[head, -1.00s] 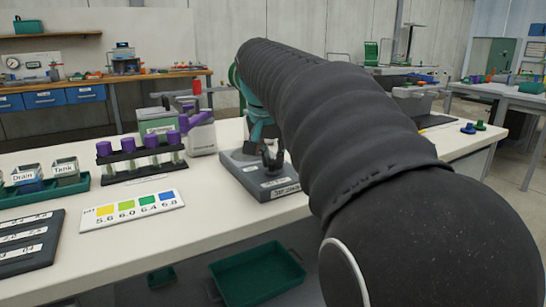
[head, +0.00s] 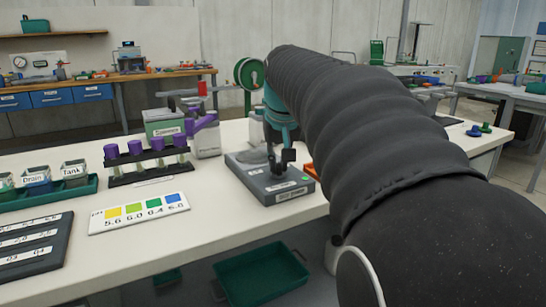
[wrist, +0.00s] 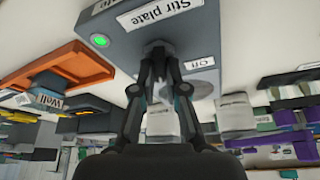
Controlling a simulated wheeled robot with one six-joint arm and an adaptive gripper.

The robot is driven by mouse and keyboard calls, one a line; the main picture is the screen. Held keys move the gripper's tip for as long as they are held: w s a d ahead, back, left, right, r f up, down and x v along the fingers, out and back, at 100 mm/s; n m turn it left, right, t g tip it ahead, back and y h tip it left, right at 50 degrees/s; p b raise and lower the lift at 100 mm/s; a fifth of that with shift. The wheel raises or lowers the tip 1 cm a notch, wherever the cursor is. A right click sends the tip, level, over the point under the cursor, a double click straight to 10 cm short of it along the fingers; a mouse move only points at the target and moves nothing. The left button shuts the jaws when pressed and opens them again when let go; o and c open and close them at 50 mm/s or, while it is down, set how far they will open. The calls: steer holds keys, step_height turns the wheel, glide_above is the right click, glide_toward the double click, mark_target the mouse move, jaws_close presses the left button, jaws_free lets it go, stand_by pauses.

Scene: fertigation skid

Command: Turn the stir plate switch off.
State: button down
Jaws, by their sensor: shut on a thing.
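The stir plate (head: 250,172) is a grey box on the white bench, with a label on its front face. It fills the top of the wrist view (wrist: 120,22), where its "Stir plate" and "Off" labels show. A round green light (wrist: 100,40) glows on it, on the opposite side of the switch from "Off". My gripper (wrist: 158,62) is at the stir plate, its two fingers shut on the small dark switch (wrist: 155,46). The fingertips hide much of the switch, so I cannot tell its exact setting. In the head view my gripper (head: 274,163) is small and partly hidden.
A rack of purple-capped tubes (head: 150,172) and a colour chart (head: 140,212) stand left of the stir plate. An orange tray (wrist: 70,68) lies close beside it. A scale-like device (head: 205,138) stands behind. A green bin (head: 262,275) is below the bench.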

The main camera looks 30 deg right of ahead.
steer(key=n+y+p, duration=0.1)
steer(key=n, duration=0.2)
steer(key=n+y+p, duration=0.1)
steer(key=n, duration=0.3)
steer(key=shift+d+y, duration=0.15)
steer(key=shift+y, duration=0.25)
steer(key=n+y+p, duration=0.1)
steer(key=n, duration=0.2)
steer(key=n+g, duration=0.1)
steer(key=n, duration=0.2)
steer(key=shift+w+y+p, duration=0.1)
steer(key=shift+y+p, duration=0.3)
steer(key=c, duration=1.2)
jaws_free()
steer(key=v, duration=1.2)
steer(key=shift+w, duration=0.2)
steer(key=shift+d, duration=0.1)
